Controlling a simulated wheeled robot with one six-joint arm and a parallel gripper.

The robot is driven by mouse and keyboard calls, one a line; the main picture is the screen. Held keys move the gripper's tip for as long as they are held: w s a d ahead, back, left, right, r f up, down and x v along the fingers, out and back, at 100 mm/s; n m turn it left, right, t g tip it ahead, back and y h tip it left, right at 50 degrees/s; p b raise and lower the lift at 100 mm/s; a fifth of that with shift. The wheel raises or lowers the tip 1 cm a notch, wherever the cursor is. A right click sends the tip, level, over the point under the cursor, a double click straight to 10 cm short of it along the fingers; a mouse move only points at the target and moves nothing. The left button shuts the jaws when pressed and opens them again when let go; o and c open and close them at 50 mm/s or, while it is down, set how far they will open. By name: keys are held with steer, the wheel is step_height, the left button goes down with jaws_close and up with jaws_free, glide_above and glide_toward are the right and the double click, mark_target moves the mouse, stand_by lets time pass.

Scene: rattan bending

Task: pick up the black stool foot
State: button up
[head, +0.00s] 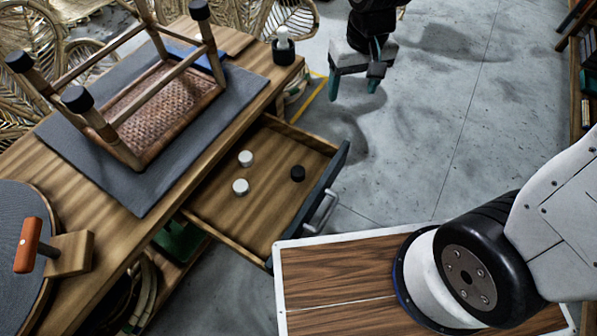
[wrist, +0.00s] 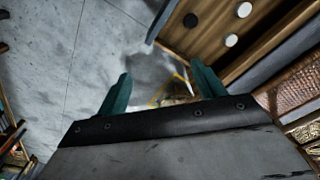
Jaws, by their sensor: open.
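The black stool foot (head: 297,173) lies in the open drawer (head: 250,216), near its right side. It also shows in the wrist view (wrist: 190,20), at the top. Two white feet lie in the same drawer, one farther back (head: 246,158) and one nearer (head: 240,187). My gripper (head: 353,90) is open, with nothing between its teal fingers. It is over the grey floor beyond the drawer, apart from the black foot. In the wrist view the fingers (wrist: 162,88) are spread apart, below the black foot in the picture.
An upturned stool (head: 165,95) with black feet on its legs stands on a grey mat (head: 150,195) on the wooden workbench (head: 95,195). A dark holder with a white-capped bottle (head: 283,45) stands at the bench corner. The drawer's raised front (head: 315,200) has a metal handle.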

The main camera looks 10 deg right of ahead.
steer(key=w+a+f, duration=0.3)
steer(key=a+f, duration=0.3)
steer(key=f, duration=0.6)
steer(key=n, duration=0.2)
glide_above(298, 171)
steer(key=shift+g, duration=0.3)
steer(key=f, duration=1.3)
steer(key=shift+w+f, duration=0.2)
steer(key=shift+w, duration=0.15)
steer(key=f, duration=0.8)
steer(key=shift+s+f, duration=0.1)
steer(key=shift+s, duration=0.2)
steer(key=c, duration=1.1)
